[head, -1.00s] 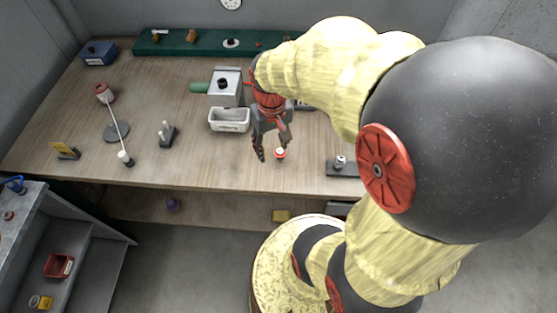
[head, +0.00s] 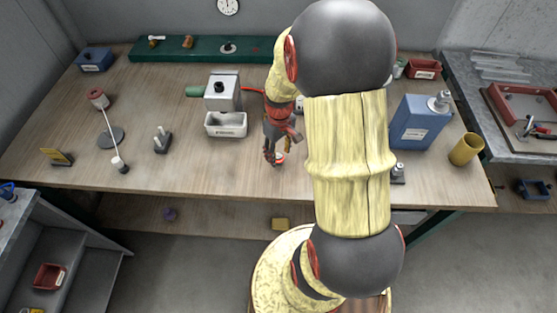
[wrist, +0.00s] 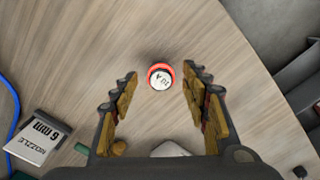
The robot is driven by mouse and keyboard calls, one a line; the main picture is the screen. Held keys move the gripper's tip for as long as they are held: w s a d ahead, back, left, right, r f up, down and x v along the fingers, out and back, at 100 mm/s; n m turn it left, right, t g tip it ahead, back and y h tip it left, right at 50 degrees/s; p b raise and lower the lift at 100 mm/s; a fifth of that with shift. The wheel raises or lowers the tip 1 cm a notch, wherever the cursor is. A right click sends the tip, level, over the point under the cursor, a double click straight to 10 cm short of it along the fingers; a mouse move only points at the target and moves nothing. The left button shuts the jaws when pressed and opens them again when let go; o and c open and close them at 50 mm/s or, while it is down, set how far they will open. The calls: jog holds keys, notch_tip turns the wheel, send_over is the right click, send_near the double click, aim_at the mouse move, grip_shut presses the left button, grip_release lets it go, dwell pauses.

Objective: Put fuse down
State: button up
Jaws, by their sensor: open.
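The fuse (head: 280,159) is a small red and white cylinder near the front middle of the wooden table. In the wrist view the fuse (wrist: 160,77) shows a white, lettered top with a red rim and looks upright on the wood. My gripper (head: 277,153) is open and points down at it. In the wrist view the two fingers, with worn yellow pads, stand left and right of the fuse, with a visible gap on each side. The fuse lies between the fingertips or just beyond them; I cannot tell its exact depth.
A white open bin (head: 226,130) and a grey box (head: 222,92) stand left of my gripper. A blue can (head: 420,122) and a yellow cup (head: 466,149) stand at the right. A nozzle card (wrist: 38,137) lies in the wrist view. The wood around the fuse is clear.

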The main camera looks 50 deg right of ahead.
aim_at(279, 156)
jog(key=f, duration=0.4)
jog(key=shift+w+b, duration=0.2)
jog(key=shift+b, duration=0.2)
jog(key=shift+c, duration=1.3)
grip_shut()
